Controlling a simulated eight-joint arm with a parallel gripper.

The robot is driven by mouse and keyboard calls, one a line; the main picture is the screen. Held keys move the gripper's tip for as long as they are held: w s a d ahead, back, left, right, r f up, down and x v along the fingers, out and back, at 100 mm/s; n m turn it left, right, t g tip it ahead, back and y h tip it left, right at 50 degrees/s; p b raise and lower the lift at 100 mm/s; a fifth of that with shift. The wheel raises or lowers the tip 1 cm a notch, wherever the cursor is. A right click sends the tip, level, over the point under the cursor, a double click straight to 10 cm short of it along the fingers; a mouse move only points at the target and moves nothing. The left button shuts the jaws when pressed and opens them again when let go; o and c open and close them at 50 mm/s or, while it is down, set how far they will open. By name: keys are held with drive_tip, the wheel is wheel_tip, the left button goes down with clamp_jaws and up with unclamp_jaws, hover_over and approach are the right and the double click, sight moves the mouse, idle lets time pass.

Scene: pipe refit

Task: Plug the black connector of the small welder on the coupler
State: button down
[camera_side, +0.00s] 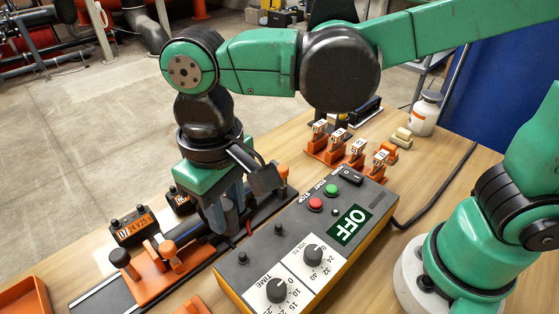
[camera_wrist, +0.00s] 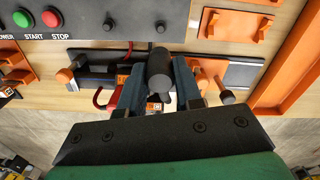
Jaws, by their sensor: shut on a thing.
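The small welder (camera_side: 318,240) is a grey-topped box with yellow sides, red and green buttons, two dials and a display reading OFF. Its front edge shows at the top of the wrist view (camera_wrist: 130,12). My gripper (camera_side: 226,222) points down over the clamped dark pipe (camera_side: 190,233). In the wrist view, my gripper (camera_wrist: 158,92) is shut on a dark cylindrical piece that looks like the black connector (camera_wrist: 159,72). The coupler is mostly hidden under my fingers, so I cannot tell whether the connector touches it.
Orange clamp parts (camera_side: 160,258) stand beside the pipe. A black box with an orange label (camera_side: 133,227) stands left of it. Small orange labelled stands (camera_side: 356,153) and a white bottle (camera_side: 426,113) are behind the welder.

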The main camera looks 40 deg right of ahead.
drive_tip(key=w+n, duration=0.3)
drive_tip(key=n, duration=0.2)
drive_tip(key=w+d+r+n, duration=0.1)
drive_tip(key=w+n, duration=0.2)
drive_tip(key=n, duration=0.2)
drive_tip(key=w+n, duration=0.3)
drive_tip(key=n, duration=0.2)
drive_tip(key=shift+d+r, duration=0.25)
drive_tip(key=shift+d, duration=0.15)
drive_tip(key=shift+f, duration=1.65)
drive_tip(key=shift+f, duration=0.45)
drive_tip(key=shift+f, duration=0.35)
drive_tip(key=shift+f, duration=0.6)
drive_tip(key=shift+c, duration=1.7)
unclamp_jaws()
